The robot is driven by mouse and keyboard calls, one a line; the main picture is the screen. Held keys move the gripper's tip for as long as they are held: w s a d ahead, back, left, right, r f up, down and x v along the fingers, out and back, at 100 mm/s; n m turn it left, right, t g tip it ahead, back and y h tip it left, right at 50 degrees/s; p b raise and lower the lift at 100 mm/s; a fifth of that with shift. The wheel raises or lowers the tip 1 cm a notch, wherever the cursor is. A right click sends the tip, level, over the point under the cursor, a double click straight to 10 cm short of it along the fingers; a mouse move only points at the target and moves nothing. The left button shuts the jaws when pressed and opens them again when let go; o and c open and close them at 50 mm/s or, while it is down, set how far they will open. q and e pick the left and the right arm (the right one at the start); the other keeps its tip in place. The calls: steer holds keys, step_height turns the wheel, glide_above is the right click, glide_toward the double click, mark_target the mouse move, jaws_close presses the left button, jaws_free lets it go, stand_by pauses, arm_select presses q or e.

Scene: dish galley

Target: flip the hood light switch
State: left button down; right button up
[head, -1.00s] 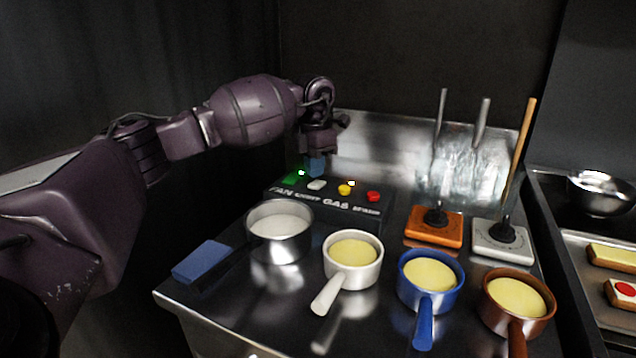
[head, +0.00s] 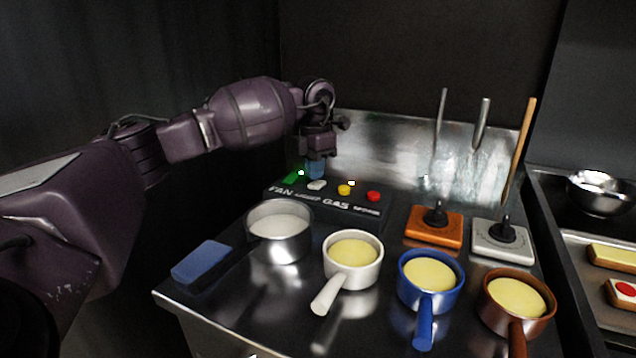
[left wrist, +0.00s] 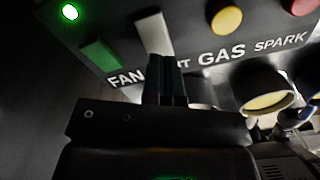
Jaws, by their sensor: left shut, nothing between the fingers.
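The black control box (head: 330,208) at the back of the steel counter carries a row of coloured controls. The white light switch (head: 317,185) sits between the green fan switch (head: 290,179) and the yellow gas button (head: 344,190). My left gripper (head: 315,176) is shut and empty, pointing down just above and behind the white switch. In the left wrist view, its closed fingers (left wrist: 166,75) overlap the near end of the white switch (left wrist: 153,33) and hide part of its label. I cannot tell whether they touch it. My right gripper is out of view.
A steel pot (head: 281,245) and white (head: 352,275), blue (head: 431,292) and brown (head: 516,309) pans stand in front of the box. A blue block (head: 202,262) lies at the left. A red button (head: 373,196) ends the row. A steel backsplash (head: 390,140) rises behind.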

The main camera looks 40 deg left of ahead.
mark_target(314, 184)
arm_select(q)
steer(key=shift+f, duration=1.25)
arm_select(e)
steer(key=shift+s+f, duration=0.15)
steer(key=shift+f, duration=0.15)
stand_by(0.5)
arm_select(q)
steer(key=shift+r, duration=0.1)
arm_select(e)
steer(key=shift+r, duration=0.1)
arm_select(q)
steer(key=shift+r+p, duration=0.9)
steer(key=shift+r, duration=2.65)
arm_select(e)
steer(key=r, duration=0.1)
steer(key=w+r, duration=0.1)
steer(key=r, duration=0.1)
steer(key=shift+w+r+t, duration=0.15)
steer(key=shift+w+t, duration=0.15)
arm_select(q)
steer(key=shift+f, duration=0.1)
